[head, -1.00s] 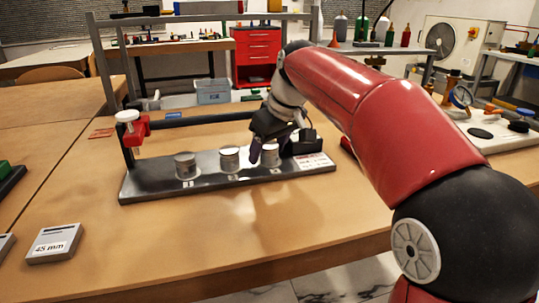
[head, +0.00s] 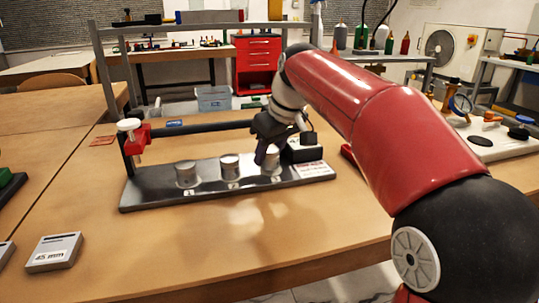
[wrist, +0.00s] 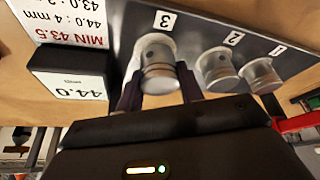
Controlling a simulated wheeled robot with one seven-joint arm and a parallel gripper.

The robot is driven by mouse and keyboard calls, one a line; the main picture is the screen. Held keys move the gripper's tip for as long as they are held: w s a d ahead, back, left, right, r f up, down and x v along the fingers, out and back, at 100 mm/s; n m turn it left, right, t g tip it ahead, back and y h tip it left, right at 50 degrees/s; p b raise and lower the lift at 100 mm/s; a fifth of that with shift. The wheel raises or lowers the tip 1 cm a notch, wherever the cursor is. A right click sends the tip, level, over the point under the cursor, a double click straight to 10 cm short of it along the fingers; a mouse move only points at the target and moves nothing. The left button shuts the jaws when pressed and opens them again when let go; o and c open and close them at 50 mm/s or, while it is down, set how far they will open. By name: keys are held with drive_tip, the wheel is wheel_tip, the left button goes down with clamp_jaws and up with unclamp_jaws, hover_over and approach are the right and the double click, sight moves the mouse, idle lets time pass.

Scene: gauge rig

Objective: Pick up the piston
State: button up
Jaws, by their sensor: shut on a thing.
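The grey metal piston at station 3 (wrist: 158,58) sits between my gripper's two dark fingers in the wrist view. My gripper (head: 267,156) is shut on it at the right end of the row in the head view. The fingers partly cover this piston (head: 272,168) there. It looks upright by its number; I cannot tell whether its base touches the plate. Two similar pistons stand free at station 2 (head: 229,166) and station 1 (head: 187,174), to its left in the head view.
The dark gauge plate (head: 150,195) carries the row. A black display box reading 44.0 (wrist: 72,75) stands beside station 3. A red clamp with a white knob (head: 133,138) is at the plate's left end. A 45 mm block (head: 54,251) lies front left. The table front is clear.

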drive_tip(key=shift+r+p, duration=2.6)
drive_tip(key=shift+r, duration=6.8)
drive_tip(key=w+d+f+m+t+h+b, duration=0.2)
drive_tip(key=d+m, duration=0.6)
drive_tip(key=d, duration=2)
drive_tip(key=shift+g+h, duration=0.3)
drive_tip(key=f+b, duration=0.3)
drive_tip(key=f, duration=0.1)
drive_tip(key=f+b, duration=0.4)
drive_tip(key=f, duration=0.1)
drive_tip(key=s+f+b, duration=0.1)
drive_tip(key=f+b, duration=0.2)
drive_tip(key=f, duration=0.2)
drive_tip(key=shift+s+d+b, duration=0.1)
drive_tip(key=shift+d+b, duration=0.05)
drive_tip(key=shift+b, duration=0.25)
drive_tip(key=shift+f+b, duration=1.1)
drive_tip(key=shift+f, duration=1.25)
